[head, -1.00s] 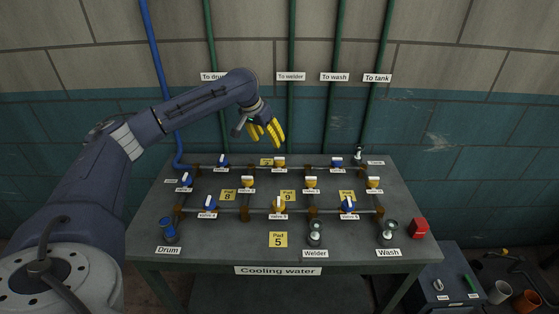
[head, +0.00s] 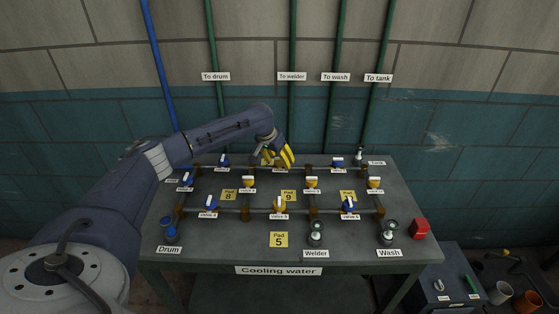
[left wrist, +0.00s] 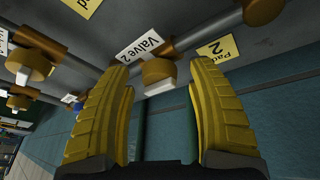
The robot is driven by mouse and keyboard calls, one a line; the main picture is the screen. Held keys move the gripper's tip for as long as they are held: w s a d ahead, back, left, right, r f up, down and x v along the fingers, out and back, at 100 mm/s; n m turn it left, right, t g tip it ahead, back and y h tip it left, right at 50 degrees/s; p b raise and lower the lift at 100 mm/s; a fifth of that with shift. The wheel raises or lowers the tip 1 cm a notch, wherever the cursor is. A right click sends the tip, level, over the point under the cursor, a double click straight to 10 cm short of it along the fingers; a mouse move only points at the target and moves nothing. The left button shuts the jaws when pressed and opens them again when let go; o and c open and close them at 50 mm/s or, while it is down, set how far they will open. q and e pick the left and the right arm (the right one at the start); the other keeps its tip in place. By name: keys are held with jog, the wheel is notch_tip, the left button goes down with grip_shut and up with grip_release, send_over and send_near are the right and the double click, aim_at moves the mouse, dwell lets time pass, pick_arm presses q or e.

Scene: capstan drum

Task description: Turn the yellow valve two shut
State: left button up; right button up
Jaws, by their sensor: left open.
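Yellow valve two shows in the left wrist view as an orange-yellow round body (left wrist: 157,72) with a white handle piece, on a grey pipe beside its "Valve 2" label (left wrist: 139,47). My left gripper (head: 279,159) is at the back row of the panel, over the valve two spot, and hides most of that valve in the head view. Its yellow fingers are open. In the left wrist view they stand on either side of the valve with nothing gripped; whether a finger touches it I cannot tell. My right gripper is not in view.
The panel bench (head: 215,237) carries pipes with other blue and yellow valves, including a yellow one (head: 249,183) in front of my gripper. A red block (head: 419,228) sits at the right edge. Green pipes (head: 292,60) rise up the wall behind.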

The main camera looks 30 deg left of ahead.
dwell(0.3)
pick_arm(q)
grip_shut()
dwell(0.3)
jog(key=shift+m, duration=0.4)
jog(key=m, duration=0.2)
jog(key=m+h, duration=0.1)
jog(key=shift+w+a+m+g+h, duration=0.1)
jog(key=shift+m+g+h, duration=0.2)
jog(key=shift+m, duration=0.1)
jog(key=m+g+h, duration=0.1)
jog(key=m, duration=0.3)
jog(key=shift+m, duration=0.3)
jog(key=m+g+h, duration=0.1)
jog(key=m+g, duration=0.1)
jog(key=m, duration=0.2)
jog(key=shift+w, duration=0.15)
jog(key=m+g, duration=0.1)
jog(key=m, duration=0.3)
jog(key=shift+g, duration=0.3)
jog(key=shift+m, duration=0.5)
